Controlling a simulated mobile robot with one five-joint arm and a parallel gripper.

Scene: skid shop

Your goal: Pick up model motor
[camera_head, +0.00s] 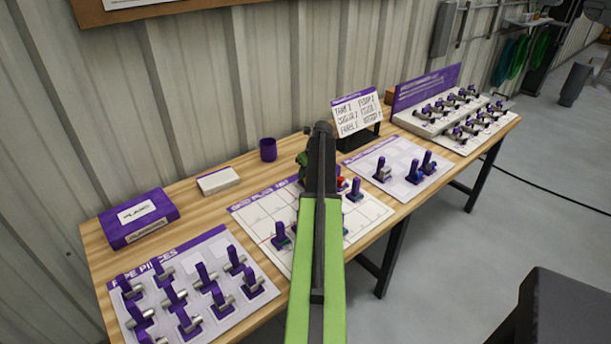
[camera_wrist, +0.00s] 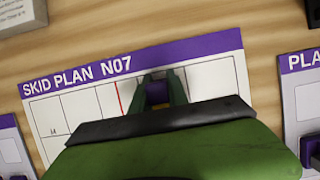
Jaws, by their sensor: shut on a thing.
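In the wrist view my gripper (camera_wrist: 158,88) points down over the skid plan sheet (camera_wrist: 90,82), its two green fingers closed on a small purple piece (camera_wrist: 157,94). Only the purple top of this piece shows, so I cannot tell from its shape whether it is the model motor, or whether it touches the sheet. In the head view my arm lies across the skid plan sheet (camera_head: 258,213) and hides the gripper's tips and the held piece. Several purple-tabbed models stand on that sheet, including one (camera_head: 280,237) left of my arm and one (camera_head: 354,191) right of it.
A sheet of pipe pieces (camera_head: 235,312) lies at the front left, beside a purple box (camera_head: 170,212). A white box (camera_head: 218,180) and purple cup (camera_head: 268,150) stand along the back. A sign (camera_head: 357,112), another model sheet (camera_head: 398,190) and a stepped rack (camera_head: 412,126) are to the right.

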